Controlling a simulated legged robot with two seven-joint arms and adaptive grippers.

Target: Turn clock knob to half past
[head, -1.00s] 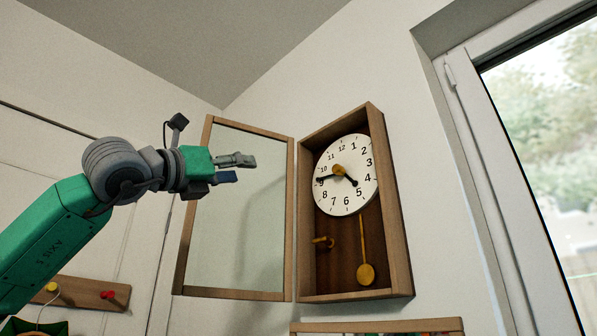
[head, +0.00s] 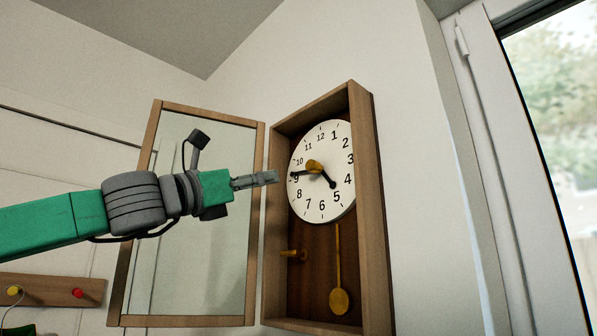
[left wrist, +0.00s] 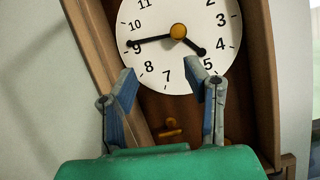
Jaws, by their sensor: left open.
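The white clock face (head: 322,172) sits in the upper part of a wooden case, with its glass door (head: 205,150) swung open to the left. The yellow knob (head: 313,166) is at its centre; it also shows in the left wrist view (left wrist: 178,31). The long black hand (left wrist: 152,40) points just past the 9 and the short hand (left wrist: 195,46) points between 4 and 5. My left gripper (head: 276,177) is in front of the open door, left of the face. In the left wrist view its fingers (left wrist: 172,82) are spread and empty, below the knob. My right gripper is out of view.
A brass pendulum (head: 339,301) hangs below the face, and a small brass key-like part (head: 294,254) sticks out at its left. A peg rail (head: 50,290) is at lower left and a window (head: 555,130) at right.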

